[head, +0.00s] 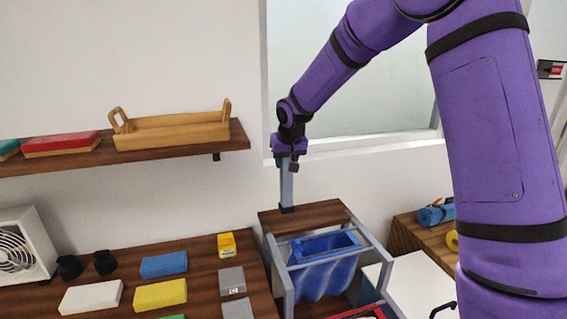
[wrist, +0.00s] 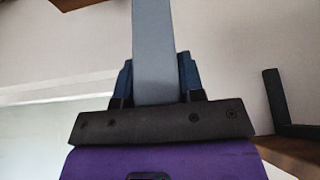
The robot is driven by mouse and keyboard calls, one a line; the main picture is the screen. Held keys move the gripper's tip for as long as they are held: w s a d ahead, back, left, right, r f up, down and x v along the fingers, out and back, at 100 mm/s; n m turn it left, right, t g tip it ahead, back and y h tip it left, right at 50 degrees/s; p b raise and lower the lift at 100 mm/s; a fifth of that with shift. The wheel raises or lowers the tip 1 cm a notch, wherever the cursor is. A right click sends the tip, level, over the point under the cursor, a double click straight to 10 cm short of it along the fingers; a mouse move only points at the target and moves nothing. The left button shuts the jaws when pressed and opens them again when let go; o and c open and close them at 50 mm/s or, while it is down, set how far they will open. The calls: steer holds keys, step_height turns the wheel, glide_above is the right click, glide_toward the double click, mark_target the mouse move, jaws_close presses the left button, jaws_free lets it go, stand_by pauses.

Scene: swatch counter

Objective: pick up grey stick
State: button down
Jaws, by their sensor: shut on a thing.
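The grey stick (head: 287,187) stands upright below my gripper (head: 288,152) in the head view, with a dark piece at its lower end. That end is close to the brown top of the stand (head: 325,212); I cannot tell whether it touches. In the wrist view the grey stick (wrist: 153,45) runs between the dark blue fingers of my gripper (wrist: 156,78), which is shut on it. The far end of the stick is cut off by that view's edge.
A blue bin (head: 323,280) hangs in the stand's grey frame. The counter at left holds a yellow block (head: 160,294), a blue block (head: 164,265) and other pieces. A wall shelf (head: 235,138) carries a wooden tray (head: 175,130). A window is behind my arm.

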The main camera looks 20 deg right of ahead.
steer(key=s, duration=1.7)
steer(key=c, duration=1.3)
jaws_free()
steer(key=shift+c, duration=1.3)
steer(key=shift+d+f, duration=0.1)
